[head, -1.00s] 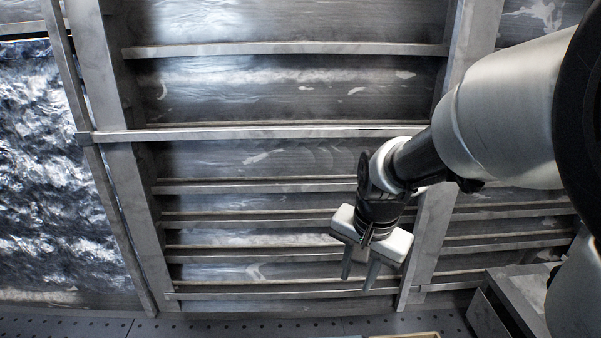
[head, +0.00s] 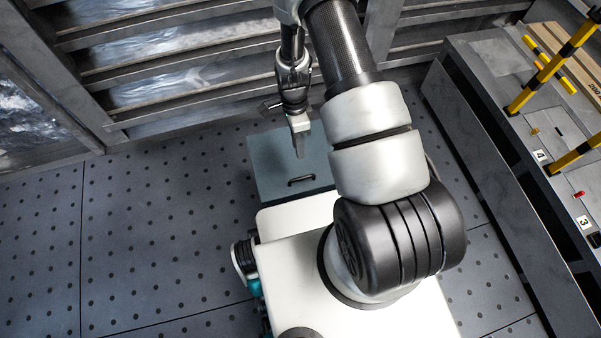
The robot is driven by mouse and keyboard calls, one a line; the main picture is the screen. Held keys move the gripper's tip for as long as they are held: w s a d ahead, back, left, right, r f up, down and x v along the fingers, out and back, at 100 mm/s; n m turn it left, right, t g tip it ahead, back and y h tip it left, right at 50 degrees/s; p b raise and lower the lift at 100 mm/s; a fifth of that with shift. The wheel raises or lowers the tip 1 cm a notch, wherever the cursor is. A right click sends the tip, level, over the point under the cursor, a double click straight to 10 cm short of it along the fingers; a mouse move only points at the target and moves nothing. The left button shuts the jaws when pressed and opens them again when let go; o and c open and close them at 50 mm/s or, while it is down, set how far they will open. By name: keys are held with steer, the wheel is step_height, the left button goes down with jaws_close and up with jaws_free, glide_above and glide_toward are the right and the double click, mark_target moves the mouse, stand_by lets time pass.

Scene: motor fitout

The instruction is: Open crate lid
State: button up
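A blue-grey crate lid (head: 268,160) lies flat and closed on the floor side of my base, near the wall. A dark handle (head: 301,181) stands on it near its front edge. My gripper (head: 299,146) points down above the lid, behind the handle and apart from it as far as I can tell. Its fingers are seen edge-on, so their gap is hidden. My arm covers the right part of the lid, and my base lies close in front of it.
A grey bench (head: 500,130) with numbered places, yellow-black posts (head: 541,78) and a wooden crate (head: 572,60) runs along the right. A slatted metal wall (head: 170,70) stands behind. The dotted floor (head: 160,230) at left is clear.

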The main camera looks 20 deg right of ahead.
mark_target(301, 178)
steer(key=s+f+b, duration=0.1)
steer(key=f, duration=0.3)
steer(key=f+b, duration=0.1)
steer(key=f, duration=0.4)
steer(key=s+f+b, duration=0.1)
steer(key=f, duration=0.4)
steer(key=shift+s, duration=0.35)
jaws_close()
